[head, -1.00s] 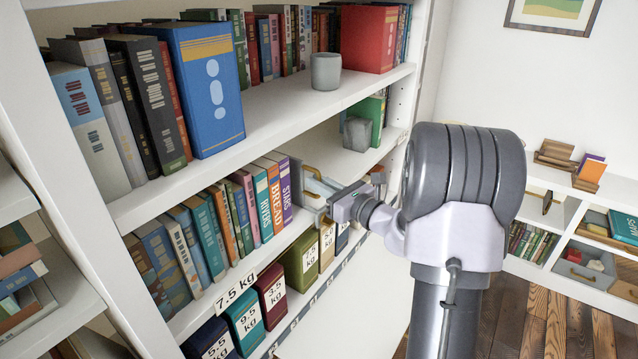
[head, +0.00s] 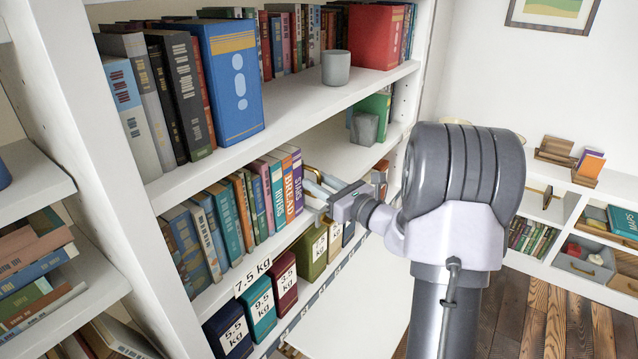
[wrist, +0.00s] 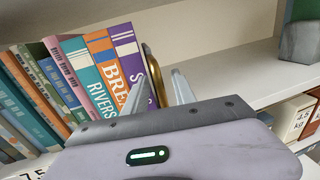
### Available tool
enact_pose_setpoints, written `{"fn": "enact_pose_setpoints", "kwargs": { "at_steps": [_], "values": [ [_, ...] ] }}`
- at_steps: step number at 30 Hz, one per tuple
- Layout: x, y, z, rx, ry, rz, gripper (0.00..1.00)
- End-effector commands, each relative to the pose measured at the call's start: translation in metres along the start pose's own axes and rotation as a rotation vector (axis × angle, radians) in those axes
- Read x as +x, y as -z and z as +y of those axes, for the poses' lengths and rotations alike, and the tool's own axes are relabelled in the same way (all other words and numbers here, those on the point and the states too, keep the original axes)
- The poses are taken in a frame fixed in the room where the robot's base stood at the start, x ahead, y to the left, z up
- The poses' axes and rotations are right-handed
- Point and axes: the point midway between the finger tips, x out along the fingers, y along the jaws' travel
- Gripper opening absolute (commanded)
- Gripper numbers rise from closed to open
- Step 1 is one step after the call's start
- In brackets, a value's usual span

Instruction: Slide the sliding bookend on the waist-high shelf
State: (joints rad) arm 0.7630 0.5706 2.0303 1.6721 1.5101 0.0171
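The bookend (head: 311,173), with a brass-coloured edge, stands on the middle shelf board (head: 345,155) at the right end of a row of books, beside the purple STARS book (head: 297,182). In the wrist view its curved brass edge (wrist: 151,66) shows just right of STARS, partly hidden behind my left finger. My gripper (wrist: 168,86) is open, its two pale fingers apart and pointing toward the shelf at the bookend. In the head view my gripper (head: 318,190) is in front of the bookend and hides its lower part. I cannot tell whether they touch.
A grey block (head: 364,128) and green book (head: 376,108) stand farther right on this shelf, with bare board between. Weight-labelled boxes (head: 262,310) stand below. A grey cup (head: 335,68) is on the shelf above, over my gripper.

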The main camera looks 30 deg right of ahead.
Motion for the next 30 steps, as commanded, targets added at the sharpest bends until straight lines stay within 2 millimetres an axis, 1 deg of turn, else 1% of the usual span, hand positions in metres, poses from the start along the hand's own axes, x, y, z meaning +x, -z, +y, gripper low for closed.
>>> {"fn": "enact_pose_setpoints", "kwargs": {
  "at_steps": [2, 4, 7, 11, 15, 18, 21, 25, 30],
  "values": [
    [-0.001, 0.0, 0.0, 0.0, 0.0, 0.0, 0.32],
    [-0.006, -0.001, -0.001, 0.001, 0.001, 0.0, 0.32],
    [-0.024, -0.002, -0.001, 0.001, 0.003, 0.0, 0.32],
    [-0.061, -0.002, -0.002, 0.002, 0.006, 0.001, 0.32],
    [-0.107, -0.002, -0.002, 0.002, 0.007, 0.0, 0.32],
    [-0.136, -0.002, -0.002, 0.002, 0.006, 0.0, 0.32],
    [-0.157, -0.002, -0.002, 0.001, 0.005, 0.0, 0.32],
    [-0.171, 0.0, -0.001, 0.001, 0.002, 0.0, 0.32],
    [-0.175, 0.0, 0.0, 0.001, 0.0, 0.0, 0.32]
  ]
}}
